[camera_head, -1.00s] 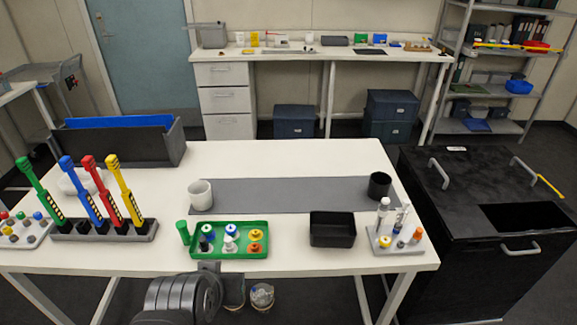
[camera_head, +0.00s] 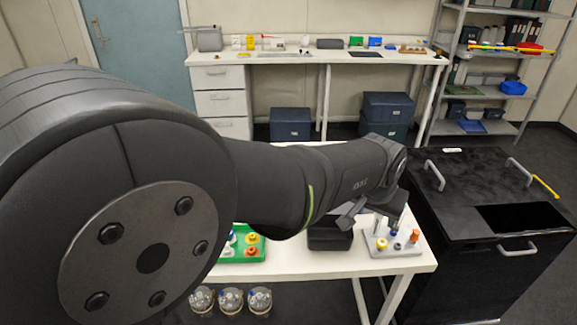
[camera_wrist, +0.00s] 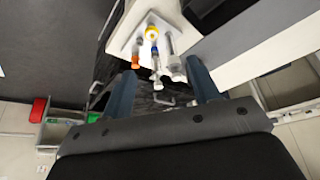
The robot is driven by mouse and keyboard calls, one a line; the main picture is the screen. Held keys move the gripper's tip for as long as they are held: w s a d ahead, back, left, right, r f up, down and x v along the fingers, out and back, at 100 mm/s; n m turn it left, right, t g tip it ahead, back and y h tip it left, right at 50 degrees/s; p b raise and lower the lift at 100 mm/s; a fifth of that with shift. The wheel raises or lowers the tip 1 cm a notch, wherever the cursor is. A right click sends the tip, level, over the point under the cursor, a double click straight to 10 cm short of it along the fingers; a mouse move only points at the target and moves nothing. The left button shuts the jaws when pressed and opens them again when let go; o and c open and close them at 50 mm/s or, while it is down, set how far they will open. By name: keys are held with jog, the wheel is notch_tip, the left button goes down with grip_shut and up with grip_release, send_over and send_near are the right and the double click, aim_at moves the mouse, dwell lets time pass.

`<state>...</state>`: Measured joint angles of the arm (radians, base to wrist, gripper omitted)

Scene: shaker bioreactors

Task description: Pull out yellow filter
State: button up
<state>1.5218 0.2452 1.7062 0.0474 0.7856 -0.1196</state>
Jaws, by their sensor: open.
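A small rack (camera_head: 408,251) sits at the right end of the white table and holds a yellow-topped piece (camera_head: 381,244), an orange piece (camera_head: 414,237) and a blue piece (camera_head: 394,233). In the wrist view the yellow piece (camera_wrist: 152,33) shows beyond the gap between my fingers, with the orange piece (camera_wrist: 135,61) and pale tubes near it. Another yellow piece (camera_head: 252,238) stands in the green tray (camera_head: 242,259). My gripper (camera_wrist: 161,86) is open and empty. In the head view it is above the rack, its fingers partly hiding the rack's back.
A black box (camera_head: 330,238) stands left of the rack, partly behind my arm. A black cabinet (camera_head: 470,190) stands right of the table. Several capped jars (camera_head: 231,300) are below the front edge. My arm hides most of the table's left side.

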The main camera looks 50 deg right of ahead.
jog(key=s+d, duration=0.2)
send_near(383, 241)
jog(key=x, duration=0.8)
jog(key=shift+a+f, duration=0.1)
jog(key=shift+f, duration=0.3)
jog(key=c, duration=1.1)
jog(key=shift+r, duration=0.35)
jog(key=shift+r, duration=0.3)
jog(key=shift+r, duration=0.2)
jog(key=shift+r, duration=0.35)
